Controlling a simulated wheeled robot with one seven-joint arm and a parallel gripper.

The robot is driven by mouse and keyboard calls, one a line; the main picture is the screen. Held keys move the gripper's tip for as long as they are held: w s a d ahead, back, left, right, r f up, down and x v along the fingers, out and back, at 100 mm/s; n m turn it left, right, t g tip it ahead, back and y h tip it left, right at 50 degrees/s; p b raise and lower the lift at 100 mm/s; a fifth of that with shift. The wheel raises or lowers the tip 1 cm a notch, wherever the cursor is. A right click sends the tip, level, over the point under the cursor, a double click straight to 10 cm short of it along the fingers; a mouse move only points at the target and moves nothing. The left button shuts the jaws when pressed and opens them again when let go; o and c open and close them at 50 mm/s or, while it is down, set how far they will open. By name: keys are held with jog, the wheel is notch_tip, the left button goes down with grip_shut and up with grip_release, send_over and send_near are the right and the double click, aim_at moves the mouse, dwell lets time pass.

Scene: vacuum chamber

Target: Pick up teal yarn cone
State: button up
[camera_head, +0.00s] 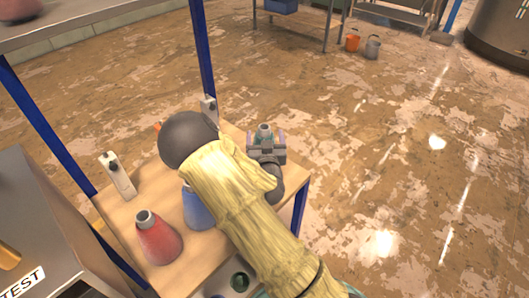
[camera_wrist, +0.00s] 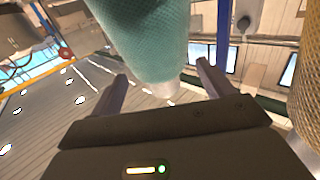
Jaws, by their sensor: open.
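The teal yarn cone (camera_wrist: 145,38) fills the upper middle of the wrist view, with its pale tip pointing toward my gripper's palm. In the head view only its top (camera_head: 264,131) shows, at the right side of the wooden shelf; my gripper hides the rest. My gripper (camera_head: 266,148) is at the cone, with its jaws open. In the wrist view its two fingers (camera_wrist: 162,76) stand apart, one on each side of the cone's narrow end. I cannot tell whether either finger touches it.
White upright brackets (camera_head: 117,176) and blue posts (camera_head: 203,55) edge the shelf. A tan woven surface (camera_wrist: 306,85) is close at right. Open floor lies right.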

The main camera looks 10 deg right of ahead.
aim_at(264, 128)
jog(key=w+p, duration=0.1)
jog(key=w, duration=0.3)
jog(key=shift+w+d, duration=0.1)
jog(key=shift+d, duration=0.1)
jog(key=shift+r, duration=0.1)
jog(key=c, duration=1.7)
